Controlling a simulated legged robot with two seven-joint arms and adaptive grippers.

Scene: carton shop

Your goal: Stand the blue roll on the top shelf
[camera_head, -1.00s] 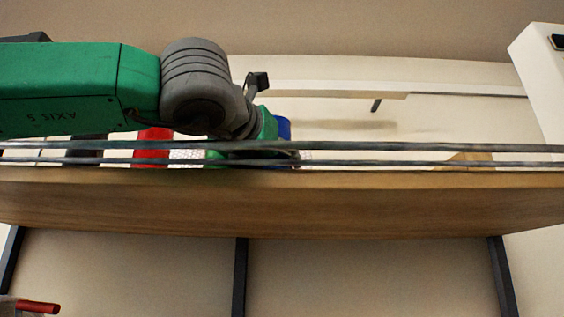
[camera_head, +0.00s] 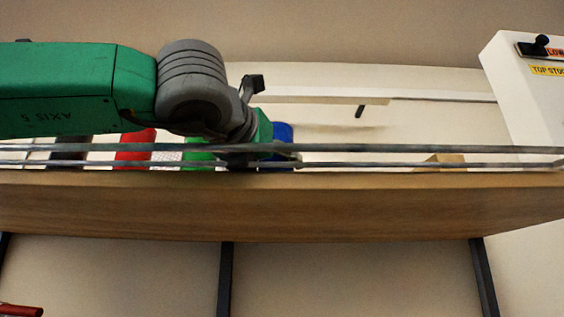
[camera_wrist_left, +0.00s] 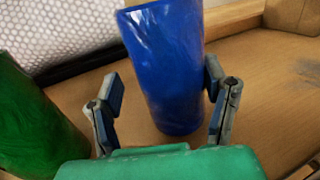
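The blue roll (camera_head: 282,133) stands on the wooden top shelf (camera_head: 330,205), behind the front rails. In the left wrist view the blue roll (camera_wrist_left: 170,65) stands on the board between the two fingers of my left gripper (camera_wrist_left: 163,97). A gap shows between the left finger and the roll; the right finger is very close to it, and I cannot tell if it touches. The gripper is open. In the head view my left gripper (camera_head: 268,150) is at the roll, partly hidden by the rails. My right gripper is not in view.
A green roll (camera_wrist_left: 35,115) stands left of the gripper, with a bubble-wrap roll (camera_wrist_left: 75,35) behind. A red roll (camera_head: 135,148) and a dark roll (camera_head: 72,150) stand further left. Two rails (camera_head: 400,148) run along the shelf front. A wooden block (camera_head: 440,160) lies right; shelf between is clear.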

